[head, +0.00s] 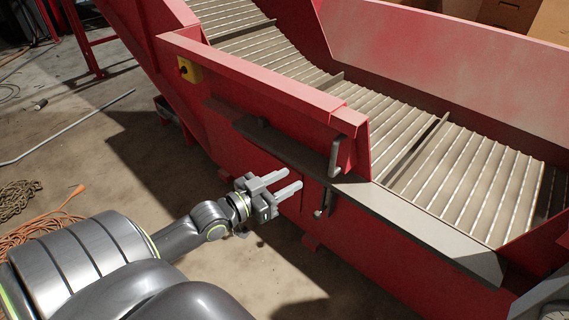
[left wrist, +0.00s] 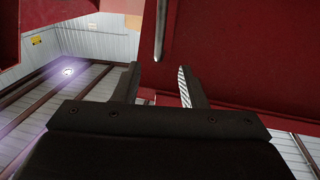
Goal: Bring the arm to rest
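My left gripper (head: 287,184) reaches in from the lower left in the head view. Its two fingers are apart with nothing between them, and they point at the red side wall of the conveyor (head: 240,75). A small gap seems to lie between the fingertips and the wall, but I cannot tell its size. In the left wrist view both fingers (left wrist: 160,85) show spread and empty, with the red metal (left wrist: 245,50) beyond them. My right gripper does not show; only a grey part at the lower right corner of the head view may be mine.
The slatted belt (head: 460,185) runs behind the red wall. Metal handles (head: 335,156) and a grey ledge (head: 430,235) stick out near my left gripper. Orange cable (head: 45,228) and a brown coil (head: 16,198) lie on the floor at left. Open concrete floor lies between.

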